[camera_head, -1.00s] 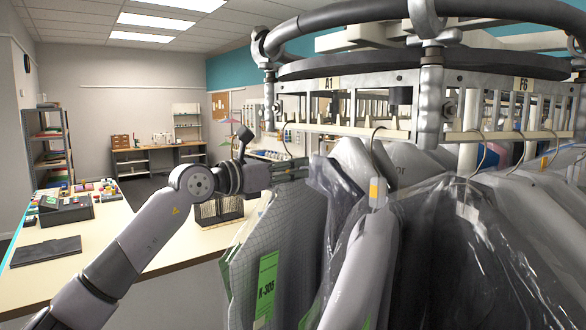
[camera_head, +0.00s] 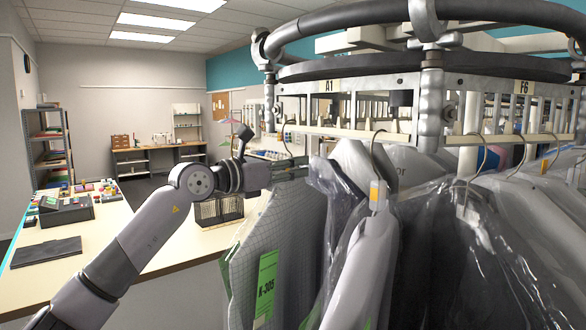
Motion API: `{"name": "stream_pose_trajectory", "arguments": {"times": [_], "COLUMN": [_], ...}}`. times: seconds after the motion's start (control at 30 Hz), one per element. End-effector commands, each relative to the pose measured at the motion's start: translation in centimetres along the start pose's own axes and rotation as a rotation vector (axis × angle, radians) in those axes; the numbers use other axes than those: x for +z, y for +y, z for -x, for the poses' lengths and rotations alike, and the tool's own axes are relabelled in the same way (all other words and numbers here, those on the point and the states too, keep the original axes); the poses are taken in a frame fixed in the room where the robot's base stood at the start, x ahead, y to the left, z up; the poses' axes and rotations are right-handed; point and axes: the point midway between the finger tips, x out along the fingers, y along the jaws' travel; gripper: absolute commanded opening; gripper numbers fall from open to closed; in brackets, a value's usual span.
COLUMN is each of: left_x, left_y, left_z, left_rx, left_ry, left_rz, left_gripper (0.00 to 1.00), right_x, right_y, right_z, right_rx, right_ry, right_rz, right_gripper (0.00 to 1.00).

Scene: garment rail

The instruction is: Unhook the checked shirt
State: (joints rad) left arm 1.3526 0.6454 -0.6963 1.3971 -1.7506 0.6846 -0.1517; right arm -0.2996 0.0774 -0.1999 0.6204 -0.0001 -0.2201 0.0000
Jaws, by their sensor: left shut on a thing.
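The checked shirt (camera_head: 262,230) is grey with a fine grid pattern and hangs at the left end of the garment rail (camera_head: 400,136). A green tag (camera_head: 266,285) reading K-305 is on its front. My left gripper (camera_head: 292,168) is at the top of this shirt, just under the rail, and is shut on its hanger (camera_head: 287,139); the fingertips are partly hidden. The hook still reaches up to the rail's lower bar, and I cannot tell whether it touches it. My right gripper is not in view.
Several bagged garments (camera_head: 450,250) hang close to the right of the shirt. A long table (camera_head: 150,252) at the left holds a wire basket (camera_head: 218,209), a dark folder (camera_head: 46,252) and a dark box (camera_head: 66,211). The floor behind is clear.

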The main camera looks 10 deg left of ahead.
Motion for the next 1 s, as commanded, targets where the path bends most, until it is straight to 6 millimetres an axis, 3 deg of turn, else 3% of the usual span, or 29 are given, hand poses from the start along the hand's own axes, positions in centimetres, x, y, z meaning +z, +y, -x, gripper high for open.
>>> {"name": "stream_pose_trajectory", "arguments": {"times": [0.6,1.0], "left_x": [2.7,2.8], "left_y": [0.0,0.0], "left_z": [0.0,0.1], "left_rx": [-0.001,0.000], "left_ry": [-0.003,-0.003], "left_rz": [0.000,0.000], "left_gripper": [0.00,0.00], "right_x": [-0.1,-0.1], "right_y": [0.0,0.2], "right_z": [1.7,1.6], "right_rx": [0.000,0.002], "right_ry": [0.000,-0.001], "right_rz": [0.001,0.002], "right_gripper": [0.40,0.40]}}
